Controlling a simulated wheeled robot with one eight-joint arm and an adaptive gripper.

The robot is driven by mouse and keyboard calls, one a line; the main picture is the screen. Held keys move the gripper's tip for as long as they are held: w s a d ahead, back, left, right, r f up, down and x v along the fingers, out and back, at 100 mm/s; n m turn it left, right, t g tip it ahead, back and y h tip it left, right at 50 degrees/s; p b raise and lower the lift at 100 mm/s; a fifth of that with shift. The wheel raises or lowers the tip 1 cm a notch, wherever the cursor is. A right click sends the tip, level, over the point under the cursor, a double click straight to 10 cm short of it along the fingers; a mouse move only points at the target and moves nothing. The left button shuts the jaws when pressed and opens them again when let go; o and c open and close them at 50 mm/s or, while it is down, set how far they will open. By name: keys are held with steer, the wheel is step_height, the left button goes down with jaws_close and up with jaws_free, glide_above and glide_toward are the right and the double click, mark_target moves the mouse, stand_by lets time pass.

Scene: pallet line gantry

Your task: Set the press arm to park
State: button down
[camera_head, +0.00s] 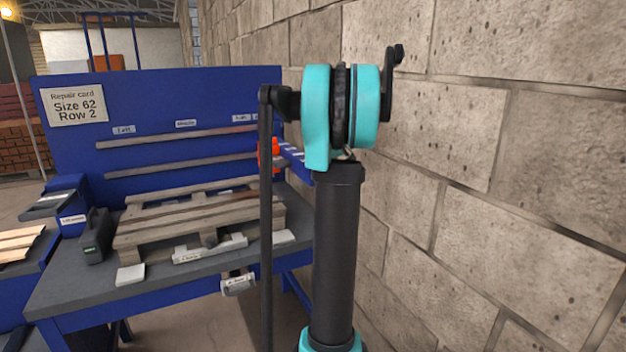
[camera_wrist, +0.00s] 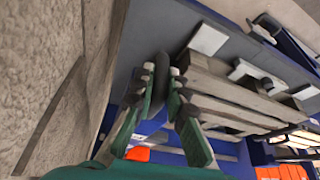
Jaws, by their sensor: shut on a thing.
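In the wrist view my gripper (camera_wrist: 160,80) has its green-and-dark fingers closed around a dark, rounded, upright piece (camera_wrist: 161,62). It looks like a handle, but I cannot tell for sure that it belongs to the press arm. The grip is above the grey bench top, between the stone wall and the wooden pallet. In the head view my gripper is hidden behind my own arm. A small red part (camera_head: 276,153) shows there at the bench's right end, partly covered by my arm; I cannot tell what it is. No park mark is readable.
A wooden pallet (camera_head: 190,222) lies on the blue bench (camera_head: 60,281) with a grey top. A dark device (camera_head: 97,236) stands at its left. The bench's back panel carries a repair card (camera_head: 75,105). The stone wall (camera_head: 480,180) stands close on the right.

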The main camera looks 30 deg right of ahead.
steer(key=shift+d, duration=0.3)
steer(key=c, duration=1.5)
jaws_free()
steer(key=shift+d, duration=0.1)
steer(key=shift+c, duration=0.2)
steer(key=a+v, duration=0.1)
steer(key=v, duration=1.1)
steer(key=shift+d, duration=0.4)
